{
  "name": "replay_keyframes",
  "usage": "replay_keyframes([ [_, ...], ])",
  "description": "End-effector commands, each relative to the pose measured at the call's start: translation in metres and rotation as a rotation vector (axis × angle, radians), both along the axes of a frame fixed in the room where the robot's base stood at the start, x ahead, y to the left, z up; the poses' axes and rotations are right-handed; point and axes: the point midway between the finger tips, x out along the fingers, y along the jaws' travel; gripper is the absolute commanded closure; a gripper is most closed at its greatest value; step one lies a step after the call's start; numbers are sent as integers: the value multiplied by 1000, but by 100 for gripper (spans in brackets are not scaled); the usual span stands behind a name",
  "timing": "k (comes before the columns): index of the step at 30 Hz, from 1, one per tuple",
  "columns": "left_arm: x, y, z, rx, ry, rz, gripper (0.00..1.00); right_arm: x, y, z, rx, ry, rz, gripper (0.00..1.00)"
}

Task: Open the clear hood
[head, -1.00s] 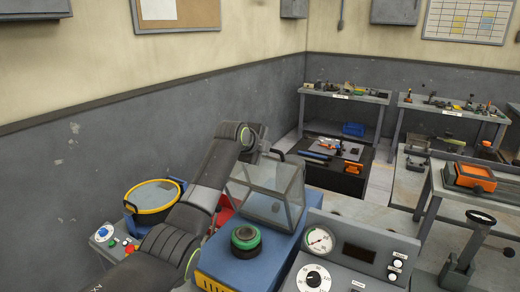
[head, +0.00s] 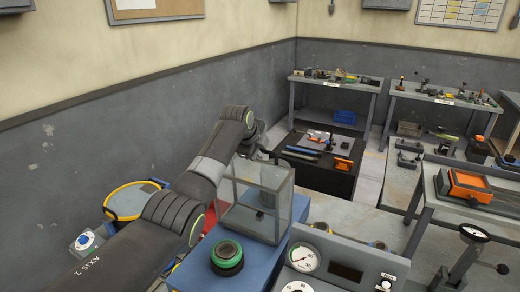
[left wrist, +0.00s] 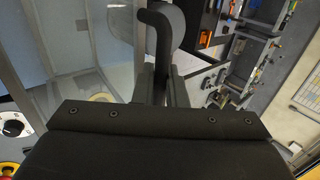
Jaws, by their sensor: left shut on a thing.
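The clear hood (head: 252,210) is a see-through box with grey edges on the blue machine base (head: 205,276) in the head view. Its clear panel (left wrist: 108,40) fills the left part of the left wrist view. My left arm reaches along its far left side. My left gripper (head: 265,153) is at the hood's upper back edge, partly hidden there. In the left wrist view my left gripper (left wrist: 162,88) is shut on a black bent handle (left wrist: 160,28) beside the clear panel. I cannot tell exactly how far the hood is tilted. My right gripper is not in view.
A green-ringed black knob (head: 227,255) stands on the base in front of the hood. A control panel with a gauge (head: 304,258) is to its right. A yellow-rimmed round container (head: 137,200) is left of my arm. Workbenches (head: 335,84) stand at the back.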

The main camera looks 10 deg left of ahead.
Motion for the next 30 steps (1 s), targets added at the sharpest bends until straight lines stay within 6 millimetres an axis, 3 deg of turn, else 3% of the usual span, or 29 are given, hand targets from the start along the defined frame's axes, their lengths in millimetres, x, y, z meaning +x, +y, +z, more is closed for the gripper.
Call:
replay_keyframes([
  [3,-1,0,-3,0,6,1,100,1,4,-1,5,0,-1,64],
  [4,-1,0,-3,0,6,1,85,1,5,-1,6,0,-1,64],
  [7,-1,0,-3,0,5,1,72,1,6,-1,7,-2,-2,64],
  [20,-2,1,2,-1,-1,1,71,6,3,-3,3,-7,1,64],
  [30,-23,9,28,-2,-3,1,71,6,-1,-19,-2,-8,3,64],
])
